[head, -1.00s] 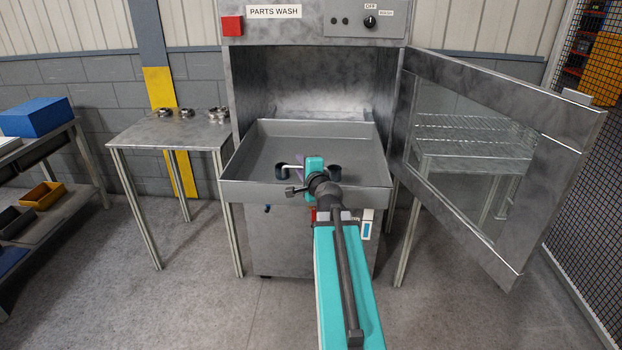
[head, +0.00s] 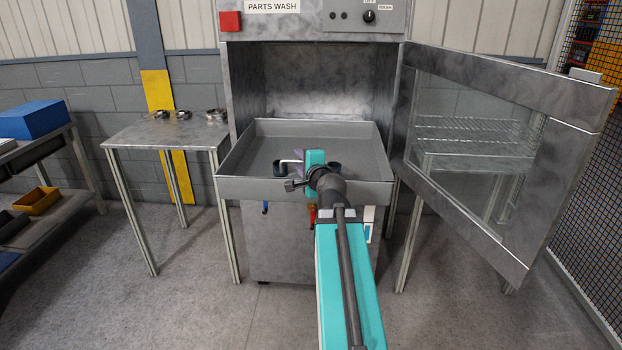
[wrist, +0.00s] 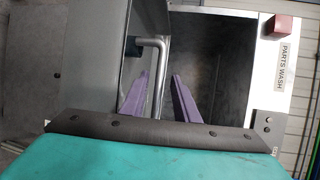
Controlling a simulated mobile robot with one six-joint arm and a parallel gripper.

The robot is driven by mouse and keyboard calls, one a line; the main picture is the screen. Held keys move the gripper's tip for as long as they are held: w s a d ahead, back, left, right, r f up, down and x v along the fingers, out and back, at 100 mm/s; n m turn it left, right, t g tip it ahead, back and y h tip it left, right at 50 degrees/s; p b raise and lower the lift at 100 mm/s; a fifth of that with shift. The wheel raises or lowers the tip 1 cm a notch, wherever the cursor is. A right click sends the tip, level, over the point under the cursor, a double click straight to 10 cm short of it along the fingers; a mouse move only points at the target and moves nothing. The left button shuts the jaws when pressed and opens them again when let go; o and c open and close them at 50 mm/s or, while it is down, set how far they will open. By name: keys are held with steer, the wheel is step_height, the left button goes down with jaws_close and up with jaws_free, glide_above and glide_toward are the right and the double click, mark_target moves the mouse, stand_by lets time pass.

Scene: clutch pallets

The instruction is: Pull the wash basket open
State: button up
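The wash basket (head: 238,187) is a grey metal tray sticking out of the front of the parts washer. It also shows on the left of the wrist view (wrist: 88,60). A bent silver bar handle (head: 291,161) shows near its front; in the wrist view the handle (wrist: 159,70) reaches between my purple fingers. My gripper (wrist: 160,95) is open around the handle, nearer the left finger, with a gap to the right finger. In the head view my gripper (head: 302,163) is over the basket's front, partly hidden by my teal wrist.
The washer's glass door (head: 470,150) stands swung open on the right, by a mesh fence (head: 590,190). A metal side table (head: 165,133) with several ring-shaped parts stands left. A shelf unit with a blue box (head: 33,118) is farther left. The floor in front is free.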

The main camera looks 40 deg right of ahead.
steer(key=shift+s+a+f+b, duration=0.15)
steer(key=shift+s+b, duration=0.35)
steer(key=shift+b, duration=1.15)
steer(key=shift+s+a+b, duration=0.15)
steer(key=shift+s+b, duration=0.3)
steer(key=shift+b, duration=1.15)
steer(key=b+v, duration=0.8)
steer(key=b, duration=0.4)
steer(key=shift+r, duration=0.25)
steer(key=shift+a, duration=0.1)
